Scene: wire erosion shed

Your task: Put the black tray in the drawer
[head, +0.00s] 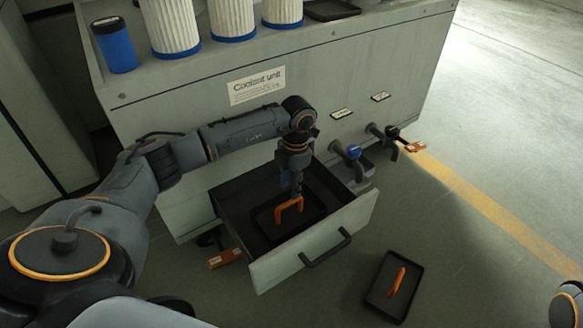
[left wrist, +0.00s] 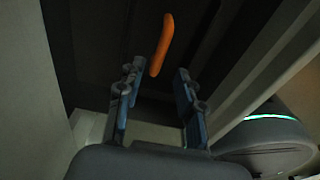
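A black tray (head: 264,222) with an orange handle (head: 290,206) lies inside the open drawer (head: 318,246) of the grey coolant unit. My left gripper (head: 296,190) is over the drawer, just above that handle. In the left wrist view my left gripper (left wrist: 155,78) has its two blue-padded fingers apart, with nothing held between them. The orange handle (left wrist: 161,45) shows just beyond the fingertips. A second black tray (head: 378,289) with an orange handle (head: 397,281) lies on the floor right of the drawer front. My right gripper is out of view.
The coolant unit (head: 300,75) stands behind the drawer, with white filters (head: 231,18) and a blue-and-black canister (head: 115,46) on top. Another dark tray (head: 332,9) lies there. Valves (head: 350,152) stick out right of the drawer. The floor at right is clear.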

